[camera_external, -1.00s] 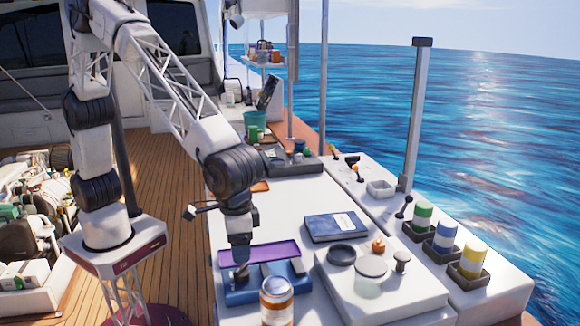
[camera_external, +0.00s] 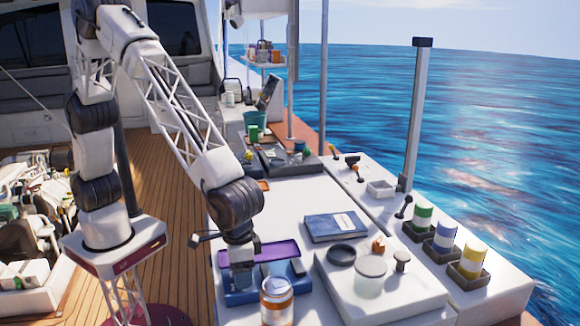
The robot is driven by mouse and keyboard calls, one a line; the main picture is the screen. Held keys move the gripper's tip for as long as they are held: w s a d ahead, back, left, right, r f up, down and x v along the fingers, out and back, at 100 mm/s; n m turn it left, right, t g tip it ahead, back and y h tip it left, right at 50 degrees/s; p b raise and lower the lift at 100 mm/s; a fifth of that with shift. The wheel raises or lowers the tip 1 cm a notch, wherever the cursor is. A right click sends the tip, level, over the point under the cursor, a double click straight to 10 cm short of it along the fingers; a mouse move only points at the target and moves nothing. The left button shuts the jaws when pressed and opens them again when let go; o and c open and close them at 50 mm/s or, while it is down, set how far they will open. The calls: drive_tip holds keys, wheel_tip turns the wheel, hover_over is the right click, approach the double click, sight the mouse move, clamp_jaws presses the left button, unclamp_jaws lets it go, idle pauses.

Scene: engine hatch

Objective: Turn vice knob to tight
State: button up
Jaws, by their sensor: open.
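The vice is a blue block (camera_external: 236,299) low on the white worktop, with grey jaws and a purple plate (camera_external: 277,249) across its top. My gripper (camera_external: 242,284) points down over the vice's left end. Its jaws are open, but its fingertips are small and hard to make out against the vice. The dark knob at that end is hidden behind my gripper, so I cannot tell how it is turned or whether the fingers touch it.
An orange and white jar (camera_external: 277,303) stands close in front of the vice. A dark blue book (camera_external: 336,227) lies behind it to the right. A white raised panel (camera_external: 345,290) with round fittings is at right. Striped cans (camera_external: 422,216) stand in dark holders along the edge.

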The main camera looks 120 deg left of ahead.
drive_tip(key=shift+c, duration=0.3)
drive_tip(key=c, duration=0.9)
drive_tip(key=shift+o, duration=0.2)
